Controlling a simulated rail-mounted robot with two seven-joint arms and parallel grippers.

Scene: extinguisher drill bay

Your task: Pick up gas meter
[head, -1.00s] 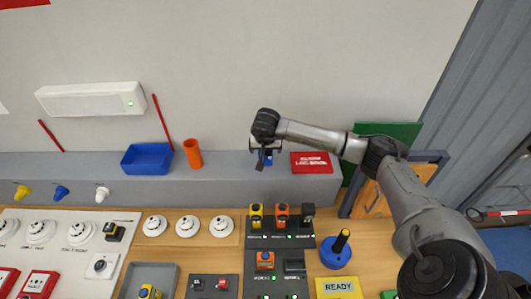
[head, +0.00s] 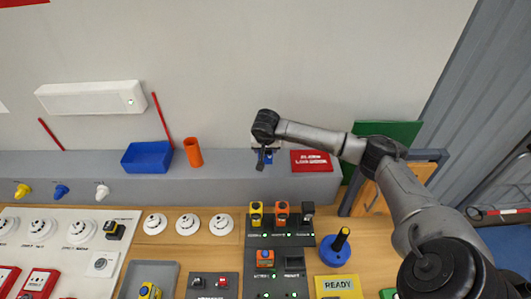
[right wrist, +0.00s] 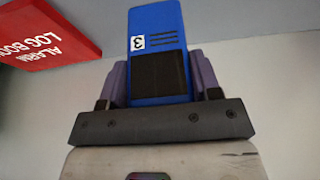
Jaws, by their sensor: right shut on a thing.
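My right gripper (head: 264,158) is at the grey ledge at the back, left of the red log book. In the right wrist view my right gripper (right wrist: 160,82) is shut on a blue boxy handheld device (right wrist: 157,20) with a dark front panel, slots and a white label "3". This seems to be the gas meter; its lower end is hidden behind the gripper body. In the head view only a little blue shows at the gripper. I cannot tell whether the device still touches the ledge. My left gripper is not in view.
The red alarm log book (head: 312,161) is close to the right of my gripper. A blue bin (head: 147,158) and an orange tube (head: 193,152) stand left on the ledge. A dark rack (head: 281,258) holds several small devices.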

